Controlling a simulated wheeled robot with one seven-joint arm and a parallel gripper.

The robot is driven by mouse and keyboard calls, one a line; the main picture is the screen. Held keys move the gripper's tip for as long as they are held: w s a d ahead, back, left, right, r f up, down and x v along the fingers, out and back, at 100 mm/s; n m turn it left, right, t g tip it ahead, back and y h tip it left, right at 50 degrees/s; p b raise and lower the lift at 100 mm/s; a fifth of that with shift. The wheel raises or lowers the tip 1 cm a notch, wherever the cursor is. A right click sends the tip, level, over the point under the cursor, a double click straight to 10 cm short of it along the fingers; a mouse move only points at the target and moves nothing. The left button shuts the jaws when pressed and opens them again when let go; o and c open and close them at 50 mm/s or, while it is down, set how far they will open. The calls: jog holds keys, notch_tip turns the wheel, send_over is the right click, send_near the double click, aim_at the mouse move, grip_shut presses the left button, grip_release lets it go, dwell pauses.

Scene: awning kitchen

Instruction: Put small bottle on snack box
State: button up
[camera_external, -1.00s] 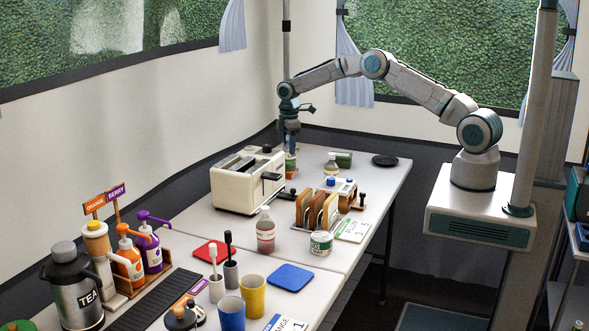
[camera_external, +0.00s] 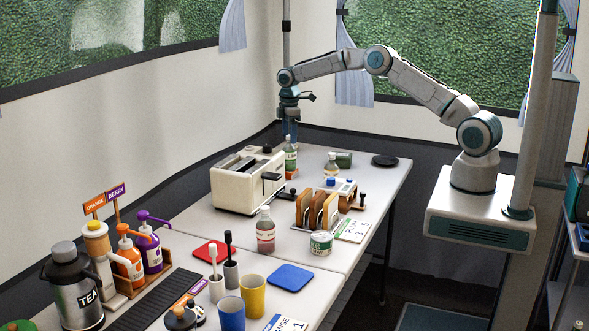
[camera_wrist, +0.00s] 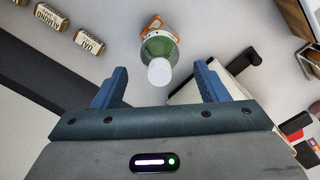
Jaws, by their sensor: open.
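A small bottle (camera_external: 290,158) with a white cap and green body stands upright beyond the toaster, under my gripper. The wrist view shows the bottle (camera_wrist: 159,52) from above, cap towards me, ahead of and between my fingers. An orange-and-white piece (camera_wrist: 152,22) shows at the bottle's far side. It may be the snack box under the bottle; the bottle hides most of it, so I cannot tell the exact contact. My gripper (camera_external: 290,138) points down and is open. Its blue fingers (camera_wrist: 160,88) are apart and hold nothing.
The cream toaster (camera_external: 248,180) stands close by. Small labelled cartons (camera_wrist: 87,41) lie at the wrist view's upper left. A dark round plate (camera_external: 385,160) sits at the far right.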

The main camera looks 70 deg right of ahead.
notch_tip(320, 180, up, 7)
jog(key=shift+r, duration=0.1)
jog(key=s+a+r+m+t, duration=0.1)
jog(key=s+a+r+m, duration=0.1)
jog(key=s+a+r, duration=0.5)
jog(key=s+a+r+m+t, duration=0.15)
jog(key=s+a+r, duration=0.25)
jog(key=s+r, duration=0.6)
jog(key=s+a+f+m, duration=0.1)
jog(key=s+f+m, duration=0.1)
jog(key=s, duration=1.1)
jog(key=s+a+f+m, duration=0.2)
jog(key=s+f, duration=0.3)
jog(key=s, duration=0.9)
jog(key=shift+m+t, duration=0.35)
jog(key=shift+m, duration=0.4)
jog(key=shift+s, duration=0.1)
